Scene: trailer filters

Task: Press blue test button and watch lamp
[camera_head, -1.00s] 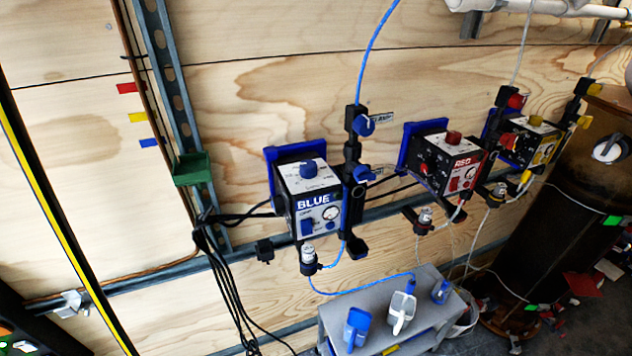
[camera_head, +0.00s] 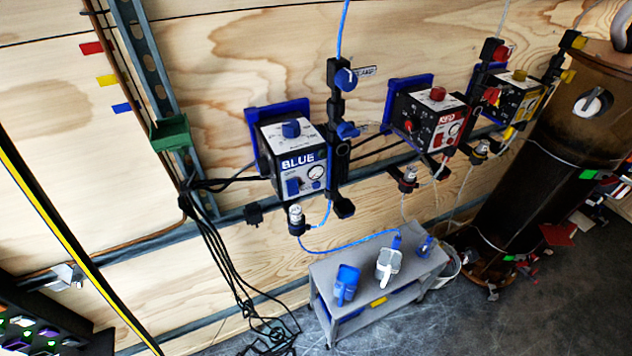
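The blue test unit (camera_head: 288,160) is a box with a white-and-blue face marked BLUE, mounted on the plywood wall left of centre. Neither of my grippers is in view.
A red unit (camera_head: 430,120) and a yellow unit (camera_head: 518,97) hang to the right. Black cables (camera_head: 215,255) hang at left. A brown tank (camera_head: 575,130) stands right.

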